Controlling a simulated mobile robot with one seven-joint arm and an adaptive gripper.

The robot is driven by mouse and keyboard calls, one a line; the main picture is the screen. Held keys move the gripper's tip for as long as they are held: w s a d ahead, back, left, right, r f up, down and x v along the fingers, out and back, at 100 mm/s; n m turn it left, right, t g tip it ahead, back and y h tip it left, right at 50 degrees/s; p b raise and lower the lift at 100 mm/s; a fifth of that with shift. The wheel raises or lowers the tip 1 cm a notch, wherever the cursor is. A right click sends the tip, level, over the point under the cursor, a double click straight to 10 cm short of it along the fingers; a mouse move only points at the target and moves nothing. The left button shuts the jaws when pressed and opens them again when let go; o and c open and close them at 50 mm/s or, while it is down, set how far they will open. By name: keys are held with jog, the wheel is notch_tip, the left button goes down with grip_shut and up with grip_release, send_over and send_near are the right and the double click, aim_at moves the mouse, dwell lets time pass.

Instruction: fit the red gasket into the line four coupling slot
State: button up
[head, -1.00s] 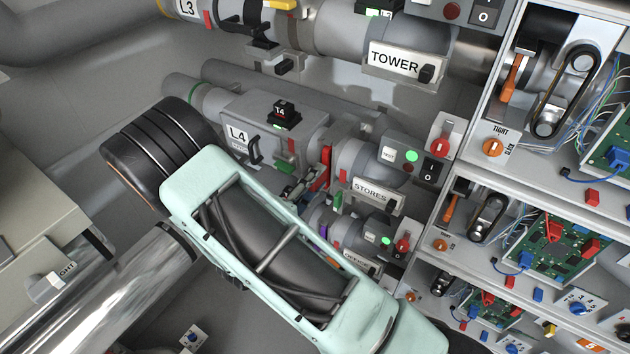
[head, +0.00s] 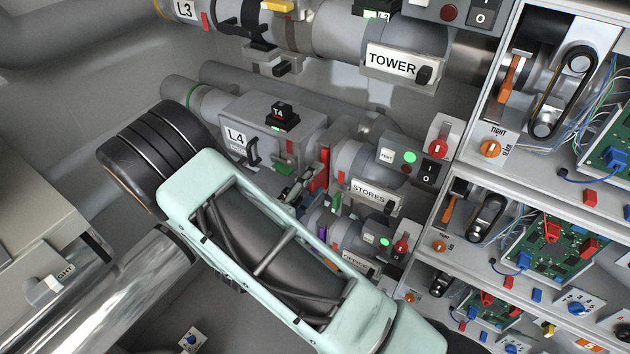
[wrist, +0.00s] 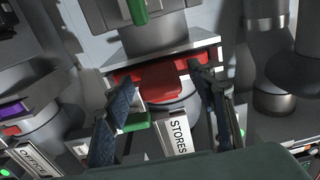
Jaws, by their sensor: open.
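The red gasket (wrist: 160,82) shows in the wrist view as a wide red band with a flat tab. It lies along the slot of the grey coupling above the STORES plate; I cannot tell how deep it is seated. In the head view the red gasket (head: 321,168) stands upright at the right end of the L4 line housing (head: 238,135). My gripper (wrist: 167,79) is open, with one dark finger on each side of the tab. Any contact is unclear. In the head view my arm hides most of the gripper.
The STORES plate (wrist: 179,137) is just below the gasket, with a green tab (wrist: 136,122) by my left finger. The OFFICE branch (wrist: 33,158) is at lower left. In the head view, a shelf unit with circuit boards (head: 555,250) stands at right and the TOWER pipe (head: 395,65) above.

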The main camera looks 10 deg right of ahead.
jog(key=v, duration=1.1)
jog(key=shift+s+a, duration=0.2)
jog(key=shift+a, duration=0.05)
